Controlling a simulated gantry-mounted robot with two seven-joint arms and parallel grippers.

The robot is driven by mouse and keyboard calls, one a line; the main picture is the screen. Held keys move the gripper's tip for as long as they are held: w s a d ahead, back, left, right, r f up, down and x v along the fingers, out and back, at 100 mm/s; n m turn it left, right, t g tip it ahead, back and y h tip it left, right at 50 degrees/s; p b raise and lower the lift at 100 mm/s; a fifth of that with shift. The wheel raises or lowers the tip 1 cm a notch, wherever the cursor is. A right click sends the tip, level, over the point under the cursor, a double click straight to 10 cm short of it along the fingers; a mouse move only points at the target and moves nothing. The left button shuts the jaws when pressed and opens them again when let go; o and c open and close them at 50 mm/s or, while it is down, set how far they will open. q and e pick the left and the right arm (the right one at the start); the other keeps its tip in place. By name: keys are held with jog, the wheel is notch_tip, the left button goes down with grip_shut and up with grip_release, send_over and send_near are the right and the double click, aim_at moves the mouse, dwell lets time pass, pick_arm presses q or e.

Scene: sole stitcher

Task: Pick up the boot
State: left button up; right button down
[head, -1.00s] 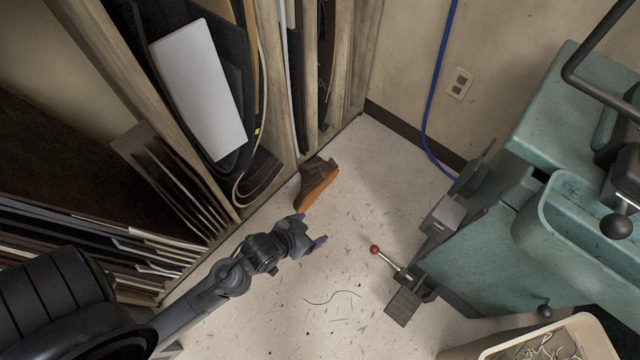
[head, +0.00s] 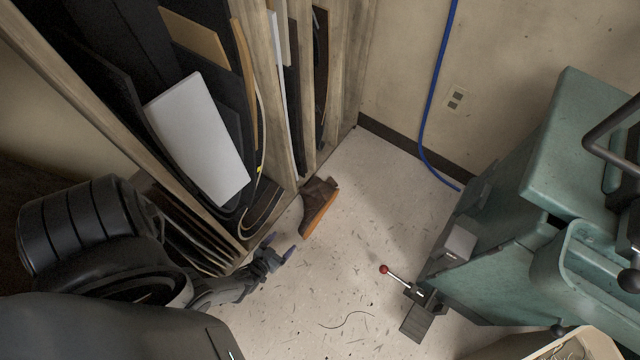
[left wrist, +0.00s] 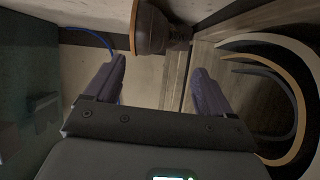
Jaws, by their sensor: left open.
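A brown boot (head: 316,203) with a tan sole lies on its side on the floor, close to the foot of the wooden rack. My left gripper (head: 280,246) is open and empty, a little below and left of the boot in the head view. In the left wrist view the boot (left wrist: 157,28) shows at the top, beyond and between the two purple fingers of my left gripper (left wrist: 158,85), apart from them. My right gripper is not in view.
The wooden rack (head: 283,110) with sheets and boards stands left of the boot. A green machine (head: 497,262) with a red-knobbed lever (head: 384,269) stands at the right. A cream bin (head: 590,345) is at the bottom right. The floor between is clear apart from scraps.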

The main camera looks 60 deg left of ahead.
pick_arm(q)
send_near(307, 221)
jog(key=shift+t, duration=0.3)
jog(key=b+x, duration=0.2)
jog(key=x, duration=0.2)
jog(key=shift+w+a+f+b, duration=0.1)
jog(key=shift+f+b, duration=0.05)
jog(key=shift+b, duration=0.2)
jog(key=shift+w+f, duration=0.1)
jog(key=shift+w, duration=0.1)
jog(key=shift+w+f+b, duration=0.25)
jog(key=shift+w+b, duration=0.05)
jog(key=shift+b, duration=0.1)
jog(key=b+x, duration=0.2)
jog(key=x, duration=0.1)
jog(key=shift+s+f, duration=0.15)
jog(key=shift+f, duration=0.05)
jog(key=shift+w+a, duration=0.3)
jog(key=shift+w, duration=0.05)
jog(key=shift+w+a, duration=0.15)
jog(key=shift+w, duration=0.05)
jog(key=shift+s+d, duration=0.15)
jog(key=shift+d, duration=0.05)
jog(key=c, duration=0.5)
jog(key=shift+a, duration=0.1)
grip_shut()
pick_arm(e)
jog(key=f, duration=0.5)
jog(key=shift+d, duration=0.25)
